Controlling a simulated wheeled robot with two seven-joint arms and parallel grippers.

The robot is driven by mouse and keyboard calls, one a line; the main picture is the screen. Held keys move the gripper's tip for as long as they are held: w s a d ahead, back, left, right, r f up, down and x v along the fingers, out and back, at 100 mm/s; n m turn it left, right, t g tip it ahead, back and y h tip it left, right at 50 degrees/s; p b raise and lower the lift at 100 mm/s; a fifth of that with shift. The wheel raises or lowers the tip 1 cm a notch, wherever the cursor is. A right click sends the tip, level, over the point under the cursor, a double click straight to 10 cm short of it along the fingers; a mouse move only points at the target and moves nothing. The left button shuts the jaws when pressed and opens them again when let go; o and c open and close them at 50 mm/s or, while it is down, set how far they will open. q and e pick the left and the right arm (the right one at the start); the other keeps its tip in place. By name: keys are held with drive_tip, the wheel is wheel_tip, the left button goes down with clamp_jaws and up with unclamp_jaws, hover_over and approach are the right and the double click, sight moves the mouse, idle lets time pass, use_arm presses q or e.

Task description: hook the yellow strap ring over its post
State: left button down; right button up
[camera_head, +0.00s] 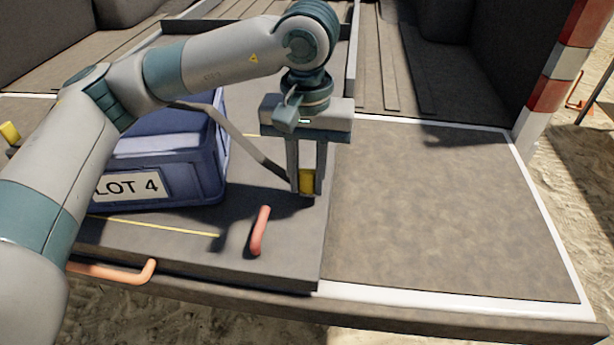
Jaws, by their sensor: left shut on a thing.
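My left gripper (306,186) points down and is shut on the yellow strap ring (306,180), above the right part of the dark platform. A dark strap (240,135) runs from the ring up and left over the blue crate (170,150) with the "LOT 4" label. A red post (260,231) stands tilted on the platform, just in front and to the left of the ring. The ring is apart from the post. My right gripper is not in view.
An orange bent handle (115,272) is at the platform's front left. A small yellow piece (10,132) shows at the far left edge. The brown panel (450,210) to the right is clear. A red and white post (560,70) stands at the upper right.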

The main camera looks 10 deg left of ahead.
use_arm(q)
drive_tip(key=shift+f+b, duration=0.2)
drive_tip(key=shift+b, duration=0.1)
drive_tip(key=c, duration=1.4)
unclamp_jaws()
drive_tip(key=shift+r, duration=0.1)
wheel_tip(320, 180, up, 17)
drive_tip(key=shift+b, duration=0.35)
